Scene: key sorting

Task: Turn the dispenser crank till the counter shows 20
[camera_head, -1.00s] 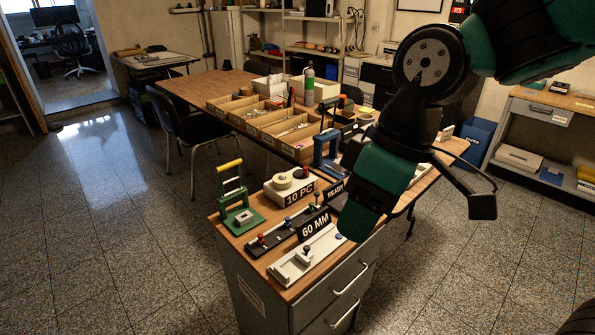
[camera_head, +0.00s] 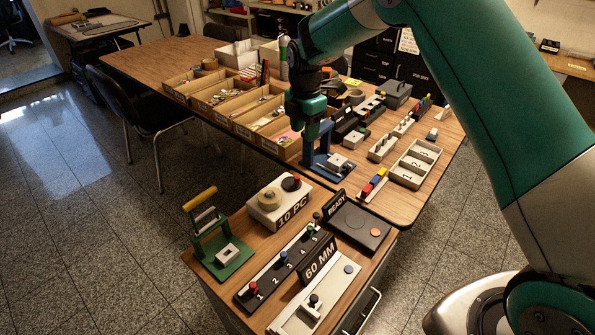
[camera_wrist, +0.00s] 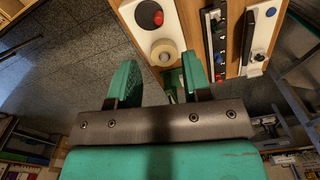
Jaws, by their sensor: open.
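A white box labelled "10 PC" (camera_head: 292,218) stands on the small wooden-topped cabinet. Its top carries a tan round disc (camera_head: 270,199) and a dark knob with a red part (camera_head: 291,184). The wrist view shows the white box (camera_wrist: 143,35), the tan disc (camera_wrist: 165,52) and the red knob (camera_wrist: 158,18). I cannot tell for sure which part is the crank. My gripper (camera_wrist: 160,80) is open and empty, its two green fingers apart. In the head view my gripper end (camera_head: 310,130) hangs above and behind the box, apart from it, with its fingertips hard to make out.
A green frame with a yellow handle (camera_head: 203,205) stands left of the box. A black numbered strip with coloured pegs (camera_head: 283,270), a "60 MM" sign (camera_head: 318,260), a "READY" sign (camera_head: 336,206) and a grey slide (camera_head: 315,300) lie in front. A blue stand (camera_head: 318,160) is behind.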

